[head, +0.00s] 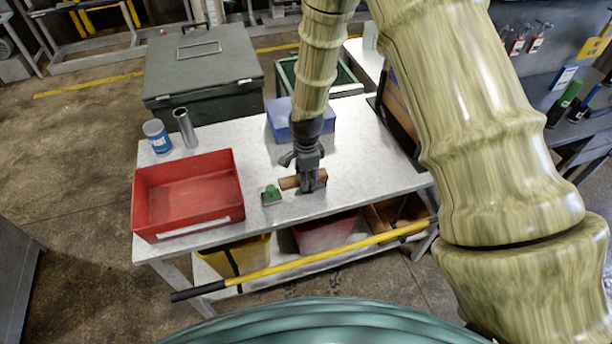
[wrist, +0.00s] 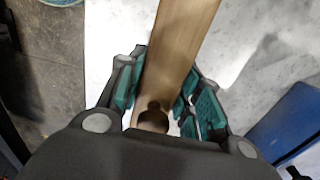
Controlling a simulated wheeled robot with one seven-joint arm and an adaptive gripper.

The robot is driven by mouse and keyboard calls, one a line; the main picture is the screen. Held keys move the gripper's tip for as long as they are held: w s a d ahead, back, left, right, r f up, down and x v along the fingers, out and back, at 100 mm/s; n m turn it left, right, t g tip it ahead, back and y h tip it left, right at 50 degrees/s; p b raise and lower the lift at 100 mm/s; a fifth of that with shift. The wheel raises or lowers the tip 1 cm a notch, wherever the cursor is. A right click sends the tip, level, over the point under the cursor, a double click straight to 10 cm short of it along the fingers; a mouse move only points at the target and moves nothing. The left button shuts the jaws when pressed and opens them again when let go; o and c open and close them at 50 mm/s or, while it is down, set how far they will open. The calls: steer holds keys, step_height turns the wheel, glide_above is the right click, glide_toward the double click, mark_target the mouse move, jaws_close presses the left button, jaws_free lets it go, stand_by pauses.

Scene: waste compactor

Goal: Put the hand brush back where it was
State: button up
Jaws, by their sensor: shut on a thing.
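The hand brush shows as a brown wooden piece (head: 290,182) at my gripper, over the front part of the white table. In the wrist view its pale wooden handle (wrist: 183,55) runs up between the fingers, with a hole near the end closest to my palm. Its bristles are not clearly visible. My gripper (head: 312,187) points down and is shut on the handle; its teal finger pads (wrist: 160,95) lie on both sides of it. I cannot tell whether the brush touches the table. A small green object (head: 271,195) is just left of the brush.
A red bin (head: 188,193) stands on the table (head: 250,158) at left. A blue can (head: 157,136) and metal cylinder (head: 185,127) are behind it. A blue box (head: 283,122) is behind my gripper. A yellow pole (head: 310,257) runs along the table's front.

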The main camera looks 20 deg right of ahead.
steer(key=shift+f, duration=0.15)
steer(key=o, duration=1)
steer(key=shift+r, duration=0.25)
step_height(320, 180, up, 12)
steer(key=b, duration=0.4)
steer(key=shift+f, duration=0.1)
